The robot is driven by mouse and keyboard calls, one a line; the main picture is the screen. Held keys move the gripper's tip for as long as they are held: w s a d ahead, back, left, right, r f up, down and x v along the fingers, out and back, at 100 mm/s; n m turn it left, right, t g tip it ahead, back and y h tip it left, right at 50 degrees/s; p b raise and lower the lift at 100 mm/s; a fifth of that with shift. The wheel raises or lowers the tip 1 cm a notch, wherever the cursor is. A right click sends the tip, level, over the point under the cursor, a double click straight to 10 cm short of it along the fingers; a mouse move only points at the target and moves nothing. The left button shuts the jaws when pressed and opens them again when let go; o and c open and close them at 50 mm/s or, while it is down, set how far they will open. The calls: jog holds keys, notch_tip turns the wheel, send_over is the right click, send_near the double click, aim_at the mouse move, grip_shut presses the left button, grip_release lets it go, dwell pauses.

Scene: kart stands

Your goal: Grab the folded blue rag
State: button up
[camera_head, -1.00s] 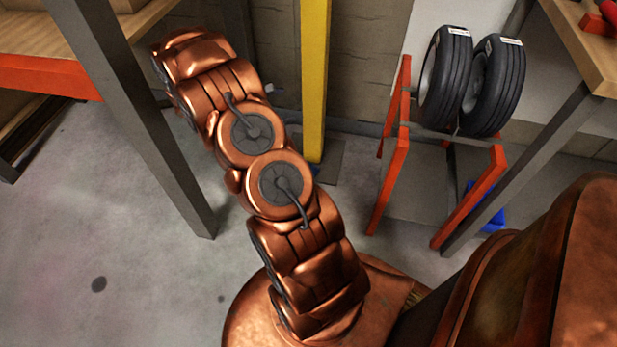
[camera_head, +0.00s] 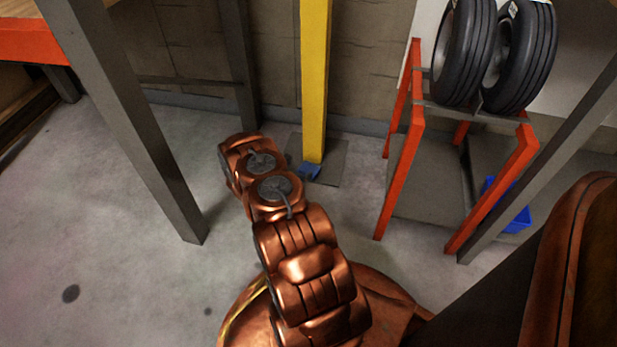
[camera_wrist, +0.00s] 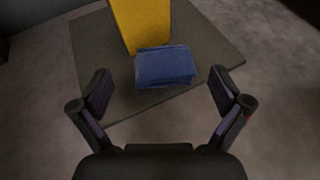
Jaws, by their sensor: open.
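The folded blue rag (camera_wrist: 165,68) lies on a dark base plate at the foot of a yellow post, in the middle of the wrist view. A small part of the blue rag (camera_head: 311,171) shows in the head view, just past the end of my arm. My gripper (camera_wrist: 163,92) is open and empty, with one finger low on each side of the rag in the picture. The rag is ahead of the fingertips; I cannot tell how far below. In the head view the gripper is hidden behind my arm.
The yellow post (camera_head: 314,90) rises right behind the rag from the dark base plate (camera_head: 333,157). An orange rack (camera_head: 402,170) holding two tyres (camera_head: 520,60) stands to the right, with a blue bin (camera_head: 515,220). A grey table leg (camera_head: 135,130) stands at left.

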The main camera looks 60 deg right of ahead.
aim_at(309, 167)
notch_tip(309, 167, down, 3)
jog(key=shift+s+r+n, duration=0.1)
jog(key=shift+n, duration=0.2)
jog(key=shift+d+f+b, duration=0.2)
jog(key=shift+d+b, duration=0.05)
jog(key=shift+b, duration=0.2)
jog(key=shift+b+x, duration=2.2)
jog(key=shift+x, duration=1.4)
jog(key=shift+r, duration=0.2)
jog(key=shift+c, duration=0.4)
jog(key=c, duration=0.7)
jog(key=shift+r, duration=0.1)
